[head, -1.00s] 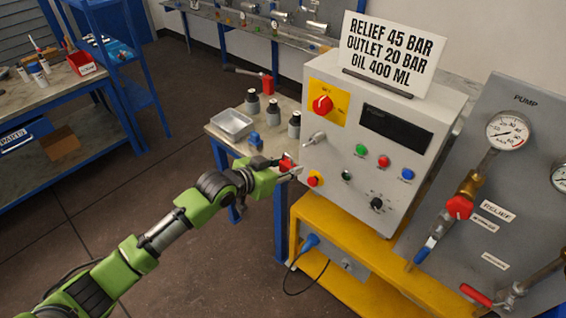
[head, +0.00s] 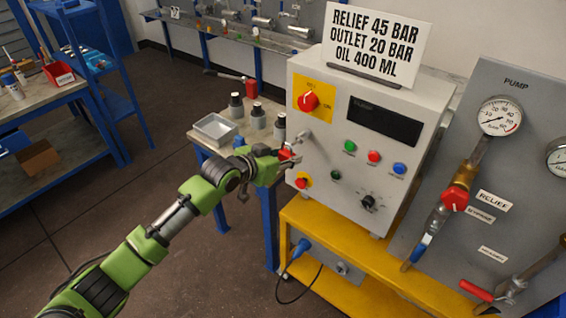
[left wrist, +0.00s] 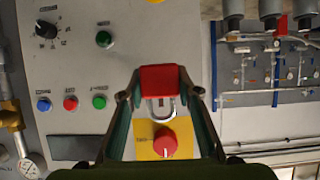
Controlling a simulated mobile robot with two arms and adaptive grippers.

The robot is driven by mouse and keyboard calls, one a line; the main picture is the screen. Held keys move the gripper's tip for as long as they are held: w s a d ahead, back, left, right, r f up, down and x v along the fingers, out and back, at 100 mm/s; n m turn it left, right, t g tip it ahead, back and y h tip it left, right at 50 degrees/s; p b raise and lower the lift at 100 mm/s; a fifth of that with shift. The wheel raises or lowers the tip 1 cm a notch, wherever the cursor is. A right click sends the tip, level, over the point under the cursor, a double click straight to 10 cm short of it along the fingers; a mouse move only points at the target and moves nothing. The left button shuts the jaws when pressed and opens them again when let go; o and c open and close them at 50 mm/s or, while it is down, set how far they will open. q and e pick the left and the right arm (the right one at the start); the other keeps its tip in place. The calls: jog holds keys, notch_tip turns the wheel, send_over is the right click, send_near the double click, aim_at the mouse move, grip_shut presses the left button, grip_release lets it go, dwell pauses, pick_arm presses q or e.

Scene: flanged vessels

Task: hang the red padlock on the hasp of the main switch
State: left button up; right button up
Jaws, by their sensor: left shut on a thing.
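The red padlock (head: 285,155) is in my left gripper (head: 289,158), just in front of the left part of the grey control box. In the left wrist view the padlock's red body (left wrist: 160,78) sits between the two fingers of the left gripper (left wrist: 165,92), with its metal shackle pointing toward the main switch. The main switch is a red knob (head: 308,101) on a yellow plate; it also shows in the left wrist view (left wrist: 165,143). My right gripper is not in view.
The control box (head: 335,160) carries several coloured buttons, a black knob (head: 368,202) and a red stop button (head: 302,181), close below the gripper. A side table with a metal tray (head: 214,128) and bottles (head: 257,117) stands behind the arm. A sign (head: 374,45) stands on the box.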

pick_arm(q)
jog(key=shift+w+d+f+b, duration=0.2)
jog(key=shift+w+d+b, duration=0.55)
jog(key=shift+w+b, duration=0.35)
jog(key=shift+w+d+f+b, duration=0.3)
jog(key=shift+w+d+f, duration=0.05)
jog(key=shift+w+d, duration=0.1)
jog(key=o, duration=1.2)
